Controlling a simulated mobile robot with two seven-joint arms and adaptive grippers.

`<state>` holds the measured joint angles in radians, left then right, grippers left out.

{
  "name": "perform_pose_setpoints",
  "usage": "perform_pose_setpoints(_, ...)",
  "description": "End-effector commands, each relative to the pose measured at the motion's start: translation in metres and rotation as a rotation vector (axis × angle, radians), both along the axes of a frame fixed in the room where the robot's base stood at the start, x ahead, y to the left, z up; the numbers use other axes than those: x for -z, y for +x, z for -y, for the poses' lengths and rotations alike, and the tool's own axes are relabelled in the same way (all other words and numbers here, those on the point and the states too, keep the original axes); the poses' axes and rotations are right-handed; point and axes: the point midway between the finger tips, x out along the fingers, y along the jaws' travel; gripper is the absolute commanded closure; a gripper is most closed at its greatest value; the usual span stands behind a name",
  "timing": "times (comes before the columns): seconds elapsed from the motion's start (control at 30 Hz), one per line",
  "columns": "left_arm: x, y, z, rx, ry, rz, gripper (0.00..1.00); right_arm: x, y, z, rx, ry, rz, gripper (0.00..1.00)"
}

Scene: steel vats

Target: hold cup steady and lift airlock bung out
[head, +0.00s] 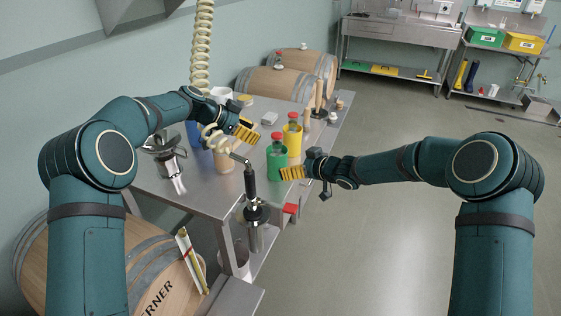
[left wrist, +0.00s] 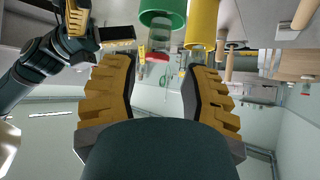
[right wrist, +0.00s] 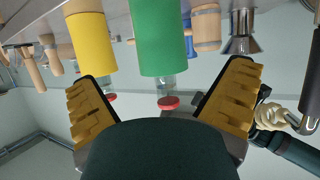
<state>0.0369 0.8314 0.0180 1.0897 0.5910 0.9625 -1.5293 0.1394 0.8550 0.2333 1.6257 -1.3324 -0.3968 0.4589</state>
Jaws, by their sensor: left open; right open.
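A green cup (head: 277,163) stands upright on the steel table, with a clear airlock with a red cap (head: 277,138) rising from it. A yellow cup (head: 292,141) with a similar red-capped airlock (head: 293,117) stands just behind. My left gripper (head: 247,130) is open and empty, left of the airlocks and above the table; in its upside-down wrist view both cups show ahead. My right gripper (head: 291,173) is open and empty, close to the green cup's right side; the cup (right wrist: 160,40) shows between its fingers in the right wrist view. The bungs are hidden inside the cups.
The steel table (head: 205,190) also holds a wooden cup (head: 223,160), a steel vessel (head: 172,165) and wooden-handled tools (head: 318,97). A black-handled tap (head: 250,185) stands at the front edge. A coiled cream hose (head: 202,45) hangs by my left gripper. The floor at right is clear.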

Motion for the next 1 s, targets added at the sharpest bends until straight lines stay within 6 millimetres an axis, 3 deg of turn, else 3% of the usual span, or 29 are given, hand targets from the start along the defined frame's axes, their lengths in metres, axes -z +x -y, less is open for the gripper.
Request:
perform_pose_setpoints(0.3, 0.0, 0.0, 0.0, 0.0, 0.0, 0.0, 0.54, 0.022, 0.036, -0.039, -0.002, 0.0, 0.0, 0.0)
perform_pose_setpoints(0.5, 0.0, 0.0, 0.0, 0.0, 0.0, 0.0, 0.54, 0.031, 0.052, -0.055, 0.0, 0.0, 0.0, 0.0)
perform_pose_setpoints(0.97, 0.0, 0.0, 0.0, 0.0, 0.0, 0.0, 0.54, 0.035, 0.058, -0.061, 0.001, 0.001, -0.002, 0.0)
perform_pose_setpoints(1.0, 0.0, 0.0, 0.0, 0.0, 0.0, 0.0, 0.54, 0.035, 0.058, -0.06, 0.001, 0.001, -0.002, 0.14)
